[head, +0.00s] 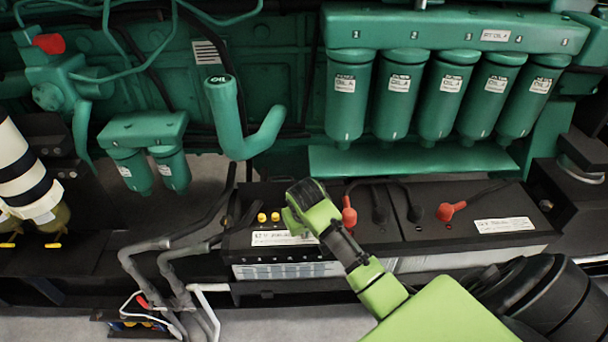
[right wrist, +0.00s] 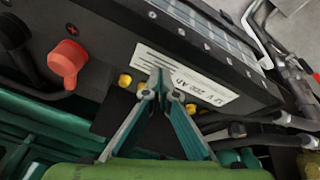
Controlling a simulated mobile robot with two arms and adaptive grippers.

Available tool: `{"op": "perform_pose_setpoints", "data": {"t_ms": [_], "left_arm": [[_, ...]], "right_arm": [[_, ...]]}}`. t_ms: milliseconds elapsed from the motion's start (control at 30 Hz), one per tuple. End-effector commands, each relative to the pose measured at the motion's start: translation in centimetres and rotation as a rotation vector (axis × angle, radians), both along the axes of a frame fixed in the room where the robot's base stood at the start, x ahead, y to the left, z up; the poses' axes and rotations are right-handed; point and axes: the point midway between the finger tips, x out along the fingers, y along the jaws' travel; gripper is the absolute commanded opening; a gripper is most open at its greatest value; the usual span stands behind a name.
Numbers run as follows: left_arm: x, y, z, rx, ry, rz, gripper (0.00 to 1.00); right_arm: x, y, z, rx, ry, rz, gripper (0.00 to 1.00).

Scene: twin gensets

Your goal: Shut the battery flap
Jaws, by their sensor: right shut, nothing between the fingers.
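Two black batteries stand side by side, the left battery (head: 240,240) and the right battery (head: 470,212). I cannot make out a separate flap for certain. The left one has a white label (head: 282,238), also in the right wrist view (right wrist: 200,84), and yellow caps (head: 262,217). A red terminal cover (head: 350,216) shows at its right end and in the right wrist view (right wrist: 68,62). My right gripper (right wrist: 158,82) is shut and empty, its tips over the label; whether they touch is unclear. In the head view my wrist hides part of the battery. My left gripper is out of view.
Green oil filters (head: 397,95) hang under a manifold behind the batteries. A curved green oil filler pipe (head: 240,125) stands behind the left battery. Grey hoses (head: 150,255) run at its left. A second red cover (head: 450,210) is on the right battery.

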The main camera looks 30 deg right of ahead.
Motion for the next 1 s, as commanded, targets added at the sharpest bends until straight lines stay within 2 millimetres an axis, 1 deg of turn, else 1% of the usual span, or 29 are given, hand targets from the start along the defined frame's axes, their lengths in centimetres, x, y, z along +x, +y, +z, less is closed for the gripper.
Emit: {"op": "perform_pose_setpoints", "data": {"t_ms": [33, 67, 167, 200, 267, 300, 400, 500, 600, 700, 767, 867, 1000], "left_arm": [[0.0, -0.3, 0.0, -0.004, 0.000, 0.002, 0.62], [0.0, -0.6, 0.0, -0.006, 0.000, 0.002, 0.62], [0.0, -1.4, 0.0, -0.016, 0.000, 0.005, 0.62], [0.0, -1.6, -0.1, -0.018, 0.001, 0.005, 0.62], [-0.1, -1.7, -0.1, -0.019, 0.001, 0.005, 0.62], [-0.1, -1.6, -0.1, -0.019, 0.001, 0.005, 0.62], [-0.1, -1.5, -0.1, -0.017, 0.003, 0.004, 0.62], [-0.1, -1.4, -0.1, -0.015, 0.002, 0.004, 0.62], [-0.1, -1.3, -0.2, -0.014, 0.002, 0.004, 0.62], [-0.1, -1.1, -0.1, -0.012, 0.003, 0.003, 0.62], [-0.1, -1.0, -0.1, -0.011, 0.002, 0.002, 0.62], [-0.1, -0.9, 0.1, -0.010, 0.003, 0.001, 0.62], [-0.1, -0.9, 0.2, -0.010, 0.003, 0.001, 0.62]], "right_arm": [[1.5, -0.8, 0.8, 0.001, -0.007, -0.022, 0.00], [2.2, -1.2, 1.2, 0.002, -0.009, -0.035, 0.00], [5.2, -3.1, 3.2, 0.008, -0.019, -0.095, 0.00], [6.5, -4.1, 4.2, 0.014, -0.025, -0.125, 0.00], [8.6, -5.5, 6.1, 0.028, -0.031, -0.175, 0.00], [9.9, -6.5, 7.5, 0.039, -0.035, -0.209, 0.00], [12.5, -8.4, 10.7, 0.072, -0.044, -0.284, 0.00], [14.1, -9.7, 13.3, 0.104, -0.052, -0.339, 0.00], [14.9, -10.3, 14.9, 0.125, -0.054, -0.370, 0.00], [15.2, -10.6, 15.4, 0.135, -0.054, -0.383, 0.00], [15.3, -10.7, 15.1, 0.136, -0.053, -0.386, 0.00], [15.6, -10.8, 14.1, 0.137, -0.051, -0.387, 0.00], [16.2, -11.2, 11.8, 0.137, -0.050, -0.386, 0.00]]}}
